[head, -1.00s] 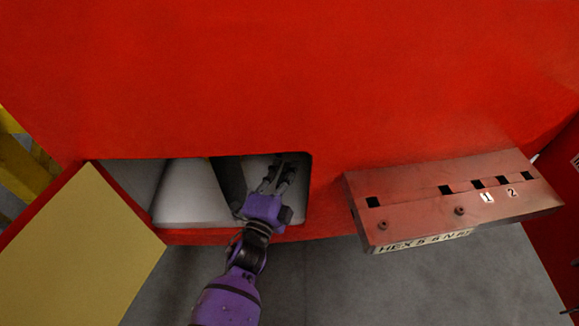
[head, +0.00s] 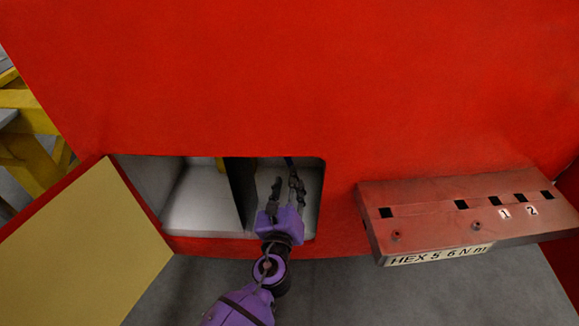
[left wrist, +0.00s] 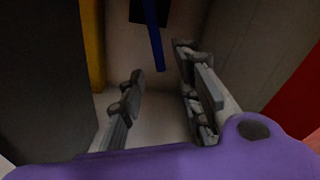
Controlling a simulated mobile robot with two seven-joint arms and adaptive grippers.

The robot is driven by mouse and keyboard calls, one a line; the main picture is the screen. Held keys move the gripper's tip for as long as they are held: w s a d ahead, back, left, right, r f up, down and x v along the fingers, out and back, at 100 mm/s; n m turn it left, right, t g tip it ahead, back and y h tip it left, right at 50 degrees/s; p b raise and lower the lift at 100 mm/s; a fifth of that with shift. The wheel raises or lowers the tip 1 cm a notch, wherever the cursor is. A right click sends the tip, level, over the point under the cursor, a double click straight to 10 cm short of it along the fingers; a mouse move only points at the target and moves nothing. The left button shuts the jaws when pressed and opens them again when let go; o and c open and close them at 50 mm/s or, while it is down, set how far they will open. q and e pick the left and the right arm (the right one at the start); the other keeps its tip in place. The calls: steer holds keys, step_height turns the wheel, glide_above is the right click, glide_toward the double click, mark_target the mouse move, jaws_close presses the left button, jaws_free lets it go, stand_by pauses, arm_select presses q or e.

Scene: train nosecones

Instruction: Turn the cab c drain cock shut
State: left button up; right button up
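My left gripper (head: 285,182) reaches into the right compartment of an opening in the red train front. Its fingers are apart with nothing between the pads. In the left wrist view the open left gripper (left wrist: 167,80) faces a blue bar (left wrist: 154,40). This bar looks like the drain cock's handle and hangs down from a dark block (left wrist: 148,11). The bar lies beyond the fingertips, between them in the picture, nearer the right finger. I cannot tell whether they touch. In the head view the cock is hardly visible. My right gripper is not in view.
A dark divider (head: 240,190) splits the opening, with an empty pale compartment on its left. An open hatch door (head: 85,235) stands at the left. A yellow part (left wrist: 93,40) is left of the bar. A slotted red tool shelf (head: 440,215) juts out at the right.

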mark_target(289, 163)
arm_select(q)
steer(key=w, duration=0.7)
steer(key=shift+w+r, duration=0.2)
steer(key=shift+w, duration=0.2)
steer(key=shift+a, duration=0.1)
jaws_close()
